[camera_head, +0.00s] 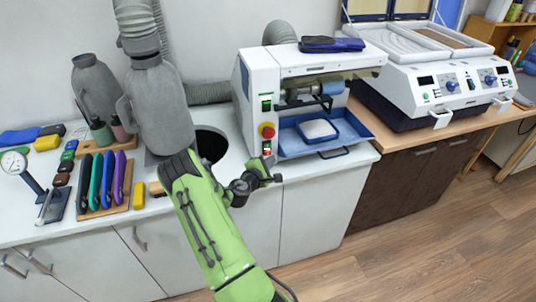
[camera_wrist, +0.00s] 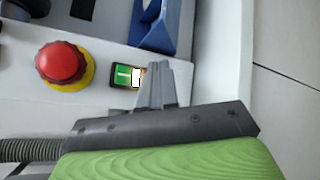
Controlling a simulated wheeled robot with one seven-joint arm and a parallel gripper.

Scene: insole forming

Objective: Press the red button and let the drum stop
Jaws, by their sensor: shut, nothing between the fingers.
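The white grinding machine (camera_head: 253,85) stands on the counter, with its grey and blue drum (camera_head: 305,92) under the hood. Its front panel has a red mushroom button on a yellow base (camera_head: 267,130), also large in the wrist view (camera_wrist: 62,63). Below it is a small switch (camera_head: 267,147) with a green half (camera_wrist: 123,75) and a lit white part; the rest is hidden behind my fingertips. My gripper (camera_head: 273,172) is shut and empty, with its tips (camera_wrist: 158,68) over the switch's edge. I cannot tell whether they touch it, or whether the drum turns.
A blue tray (camera_head: 345,145) with a white block sits right of the panel. A second green switch (camera_head: 267,102) is above the mushroom button. Grey hoses, a dark counter hole (camera_head: 212,145) and a rack of colored tools (camera_head: 133,170) are to the left.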

